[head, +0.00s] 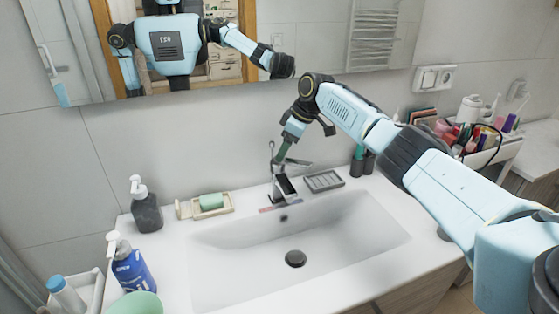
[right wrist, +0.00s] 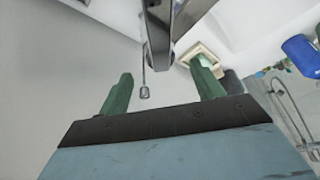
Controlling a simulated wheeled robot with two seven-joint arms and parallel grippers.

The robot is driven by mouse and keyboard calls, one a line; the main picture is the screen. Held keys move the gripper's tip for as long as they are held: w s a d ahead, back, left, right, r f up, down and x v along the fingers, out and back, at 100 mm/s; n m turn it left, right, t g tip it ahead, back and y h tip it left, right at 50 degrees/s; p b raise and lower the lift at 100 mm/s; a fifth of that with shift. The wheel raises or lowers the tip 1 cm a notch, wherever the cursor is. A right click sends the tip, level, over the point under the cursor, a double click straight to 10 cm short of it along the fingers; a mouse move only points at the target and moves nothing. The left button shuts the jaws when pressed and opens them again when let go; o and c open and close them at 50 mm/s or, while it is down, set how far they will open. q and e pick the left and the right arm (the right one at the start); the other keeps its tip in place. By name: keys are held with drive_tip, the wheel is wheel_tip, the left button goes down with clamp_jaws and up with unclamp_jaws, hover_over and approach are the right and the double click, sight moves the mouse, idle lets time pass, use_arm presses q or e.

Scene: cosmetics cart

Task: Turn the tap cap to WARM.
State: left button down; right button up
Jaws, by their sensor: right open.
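The chrome tap (head: 285,188) stands at the back of the white sink, with a thin upright rod and a flat lever-like cap (head: 296,163) on top. A small coloured strip (head: 266,210) lies by its base; I cannot read any WARM mark. My right gripper (head: 284,152) is just above the tap's top, pointing down. In the right wrist view its green fingers (right wrist: 161,68) are spread apart, with the chrome tap (right wrist: 164,25) showing beyond and between them. I cannot tell whether a finger touches the cap. My left gripper is not directly in view.
A green soap on a dish (head: 183,210) and a dark pump bottle (head: 145,212) stand left of the tap. A grey soap rack (head: 324,181) and dark cups (head: 363,162) stand right. The mirror (head: 330,40) hangs behind. The basin (head: 340,240) is empty.

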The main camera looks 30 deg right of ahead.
sight(277, 165)
drive_tip(key=x, duration=0.5)
drive_tip(key=shift+w+f, duration=0.1)
drive_tip(key=shift+f, duration=0.1)
drive_tip(key=shift+c, duration=0.4)
